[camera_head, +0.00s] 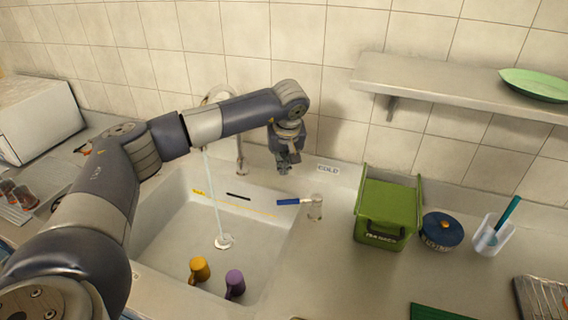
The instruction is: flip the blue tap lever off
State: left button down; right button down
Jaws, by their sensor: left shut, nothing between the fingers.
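The blue tap lever (288,201) sticks out to the left from its pale metal tap base (315,207) at the right edge of the sink. My left gripper (284,168) points down, shut and empty, above and behind the lever, and does not appear to touch it. A thin stream of water (213,195) runs from the spout into the sink (178,250). The spout (239,150) is partly hidden by my left arm. My right gripper is not in view.
A yellow mug (200,269) and a purple mug (235,283) are in the sink. A "COLD" label (328,169) is behind the tap. A green box (387,211), a round blue container (441,231) and a white holder (490,238) stand to the right. A shelf (440,85) juts from the wall.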

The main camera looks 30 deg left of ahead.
aim_at(299, 201)
pick_arm(q)
notch_tip(299, 201, down, 7)
jog(key=s+d+p, duration=0.1)
jog(key=p, duration=0.2)
jog(key=shift+f+p, duration=0.15)
jog(key=shift+p, duration=0.15)
jog(key=shift+s, duration=0.15)
